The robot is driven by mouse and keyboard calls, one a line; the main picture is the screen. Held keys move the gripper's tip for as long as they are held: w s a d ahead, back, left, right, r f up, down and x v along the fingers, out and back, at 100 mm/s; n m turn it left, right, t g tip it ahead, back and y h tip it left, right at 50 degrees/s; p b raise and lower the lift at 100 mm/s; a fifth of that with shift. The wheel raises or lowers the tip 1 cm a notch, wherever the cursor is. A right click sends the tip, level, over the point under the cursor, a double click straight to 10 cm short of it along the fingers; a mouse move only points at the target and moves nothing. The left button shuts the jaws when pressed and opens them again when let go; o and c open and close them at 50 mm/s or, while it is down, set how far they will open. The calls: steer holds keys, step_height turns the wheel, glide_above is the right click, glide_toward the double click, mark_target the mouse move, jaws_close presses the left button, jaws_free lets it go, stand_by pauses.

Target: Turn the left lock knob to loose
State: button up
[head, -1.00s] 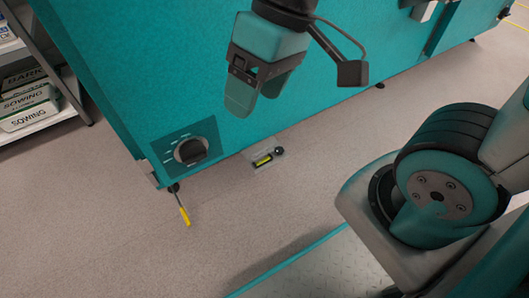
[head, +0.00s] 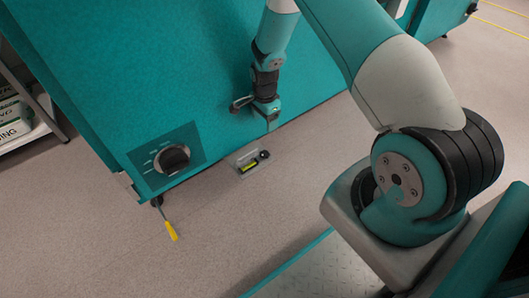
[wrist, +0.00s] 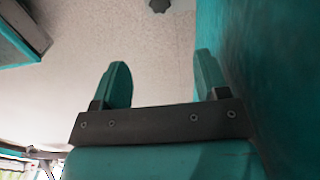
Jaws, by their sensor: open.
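A black round knob (head: 172,159) sits on a marked dark panel at the lower left corner of the teal chamber. A smaller black knob (head: 263,155) sits on a grey plate with a yellow-green vial at the chamber's foot. I cannot tell which is the left lock knob. My gripper (head: 270,122) points down beside the chamber face, above the plate and right of the panel knob. In the wrist view my gripper (wrist: 162,78) is open and empty, close to the teal wall. A dark lobed knob (wrist: 160,5) shows at that view's top edge, apart from the fingers.
The teal chamber wall (head: 160,75) stands close along my gripper's side. A yellow-handled lever (head: 171,230) sticks out low below the panel. A shelf with boxes (head: 14,118) stands at far left.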

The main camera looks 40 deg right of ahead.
mark_target(265, 153)
step_height(265, 153, down, 17)
steer(key=b, duration=0.8)
